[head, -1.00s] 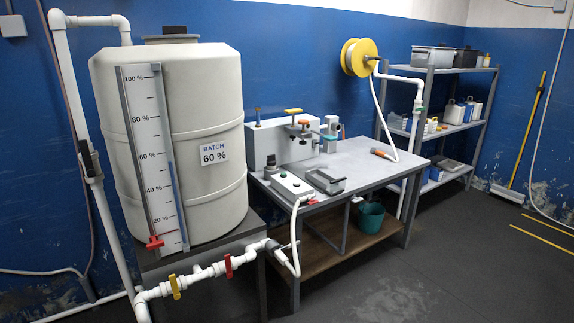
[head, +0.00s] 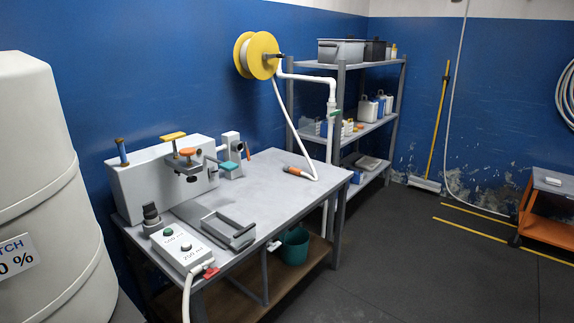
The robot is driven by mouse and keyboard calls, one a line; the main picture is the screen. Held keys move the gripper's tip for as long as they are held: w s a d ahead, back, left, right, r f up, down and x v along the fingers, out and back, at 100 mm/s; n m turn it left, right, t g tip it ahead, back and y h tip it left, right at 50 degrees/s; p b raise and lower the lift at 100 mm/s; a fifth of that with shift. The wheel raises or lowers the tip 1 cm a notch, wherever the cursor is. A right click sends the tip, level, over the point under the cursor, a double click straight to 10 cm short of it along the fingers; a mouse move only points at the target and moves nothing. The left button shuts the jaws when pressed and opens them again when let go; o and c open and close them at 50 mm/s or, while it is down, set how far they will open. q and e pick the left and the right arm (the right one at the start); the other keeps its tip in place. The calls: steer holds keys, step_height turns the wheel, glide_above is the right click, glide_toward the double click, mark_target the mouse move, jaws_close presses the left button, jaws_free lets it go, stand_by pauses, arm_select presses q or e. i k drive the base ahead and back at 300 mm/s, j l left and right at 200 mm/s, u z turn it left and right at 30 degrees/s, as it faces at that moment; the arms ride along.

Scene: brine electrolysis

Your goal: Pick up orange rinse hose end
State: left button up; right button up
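The orange rinse hose end (head: 298,172) lies on the grey workbench top (head: 262,185), toward its far right part. A white hose (head: 291,120) runs from it up to the yellow hose reel (head: 262,55) on the blue wall. Neither of my grippers shows in the head view.
A white apparatus (head: 160,180) with coloured knobs stands at the bench's back left. A control box (head: 182,247) and a grey tray (head: 229,230) sit near the front edge. A shelf rack (head: 341,130) stands beyond the bench.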

mark_target(297, 171)
steer(key=i+l+u, duration=0.15)
steer(key=i+l, duration=0.75)
